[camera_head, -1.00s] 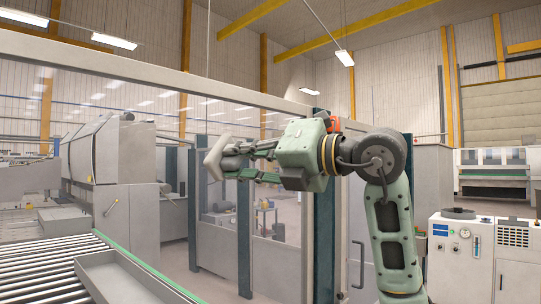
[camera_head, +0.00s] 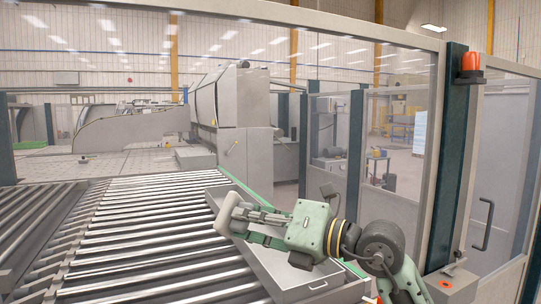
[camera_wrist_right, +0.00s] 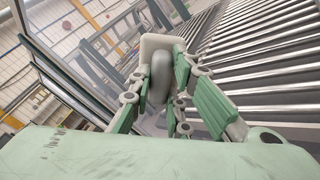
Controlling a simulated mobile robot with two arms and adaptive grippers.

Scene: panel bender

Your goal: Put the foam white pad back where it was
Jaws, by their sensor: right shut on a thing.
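The foam white pad (camera_head: 227,213) is a pale block at the tip of my right gripper (camera_head: 238,221) in the head view. My right gripper is shut on it and holds it out to the left, over the tray and roller area. In the right wrist view the pad (camera_wrist_right: 159,48) stands between the two fingers, with a rounded grey part (camera_wrist_right: 160,78) in front of it. My left gripper is not in view.
The roller conveyor (camera_head: 130,235) fills the left and centre front. A green edge strip (camera_head: 237,183) runs along its right side. A glazed fence (camera_head: 400,130) and a post with an orange lamp (camera_head: 470,61) stand at right. A large grey machine (camera_head: 232,100) stands behind.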

